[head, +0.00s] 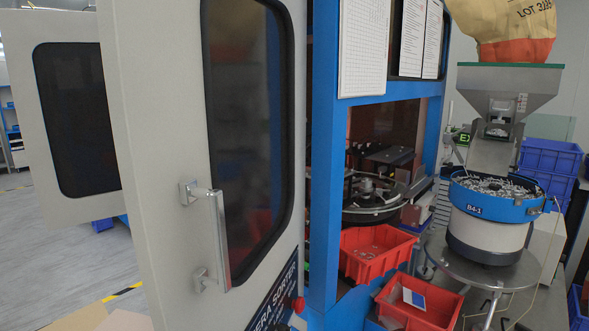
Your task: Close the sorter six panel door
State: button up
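A large light-grey door (160,150) with a dark rounded window (245,130) fills the left middle of the head view. It stands swung out from the blue sorter frame (324,150). A metal bar handle (220,240) is fixed to it by two mounts. Part of a dark plate reading "ERA SORTER" (272,302) shows low on it. A second light-grey door (50,35) with a dark window stands open farther back on the left. No panel number is readable on either door. My gripper is not in view.
Inside the open sorter is a round dark turntable (372,212). Red bins (372,255) (418,303) stand at its lower right. A feeder bowl (492,210) and hopper (503,85) are at right. Cardboard (85,318) lies low at left; grey floor (50,250) is clear behind.

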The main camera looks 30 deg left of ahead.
aim_at(207, 98)
jog(key=i, duration=0.5)
jog(key=u, duration=4.2)
jog(key=k, duration=0.4)
jog(key=u, duration=0.05)
